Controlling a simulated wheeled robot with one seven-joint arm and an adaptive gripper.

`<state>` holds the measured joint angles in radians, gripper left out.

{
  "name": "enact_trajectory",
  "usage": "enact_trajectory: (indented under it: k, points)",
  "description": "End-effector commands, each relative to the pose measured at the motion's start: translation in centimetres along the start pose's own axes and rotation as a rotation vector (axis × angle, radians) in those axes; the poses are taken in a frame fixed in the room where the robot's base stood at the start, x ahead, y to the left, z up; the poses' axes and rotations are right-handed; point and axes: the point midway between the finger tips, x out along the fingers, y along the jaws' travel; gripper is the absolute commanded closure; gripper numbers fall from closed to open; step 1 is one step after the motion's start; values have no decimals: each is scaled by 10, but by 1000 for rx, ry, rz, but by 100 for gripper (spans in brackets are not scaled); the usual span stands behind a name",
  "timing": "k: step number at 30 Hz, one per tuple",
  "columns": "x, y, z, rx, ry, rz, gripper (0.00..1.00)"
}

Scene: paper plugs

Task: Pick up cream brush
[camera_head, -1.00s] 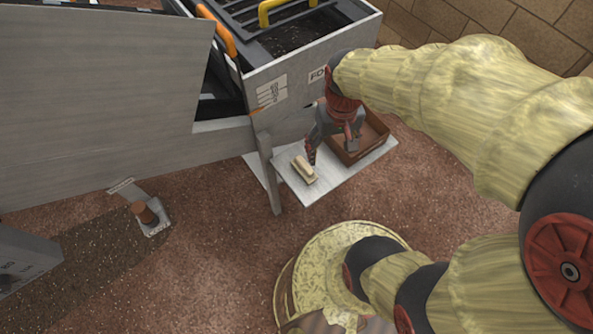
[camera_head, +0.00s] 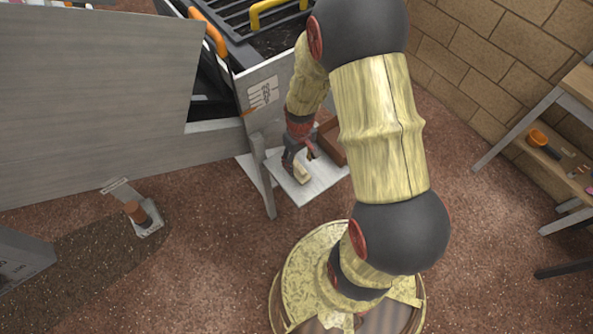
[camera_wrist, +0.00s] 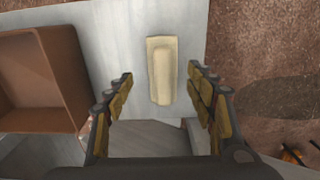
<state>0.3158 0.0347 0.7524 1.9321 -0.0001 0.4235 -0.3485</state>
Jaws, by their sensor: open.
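The cream brush (camera_wrist: 162,70) lies on a pale shelf (camera_wrist: 110,25) in the wrist view, its long side running away from me. My gripper (camera_wrist: 164,88) is open, with one finger to the left of the brush and one to the right, both apart from it. In the head view the brush (camera_head: 301,173) sits on the small shelf (camera_head: 318,188), partly hidden by my gripper (camera_head: 298,160), which is just above and beside it.
A brown tray (camera_wrist: 72,75) stands on the shelf left of the brush; it also shows in the head view (camera_head: 333,142). A large grey cabinet (camera_head: 90,100) stands beside the shelf. A wooden rack (camera_head: 560,130) is at the far right.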

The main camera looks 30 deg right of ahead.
Motion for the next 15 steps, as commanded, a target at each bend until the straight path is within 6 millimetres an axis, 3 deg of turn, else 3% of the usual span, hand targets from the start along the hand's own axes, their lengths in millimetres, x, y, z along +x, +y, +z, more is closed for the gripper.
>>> enact_trajectory:
  k: [9,15]
  points:
    - [42,-5,-4,0,-1,0,45]
    - [49,-4,-5,1,1,1,45]
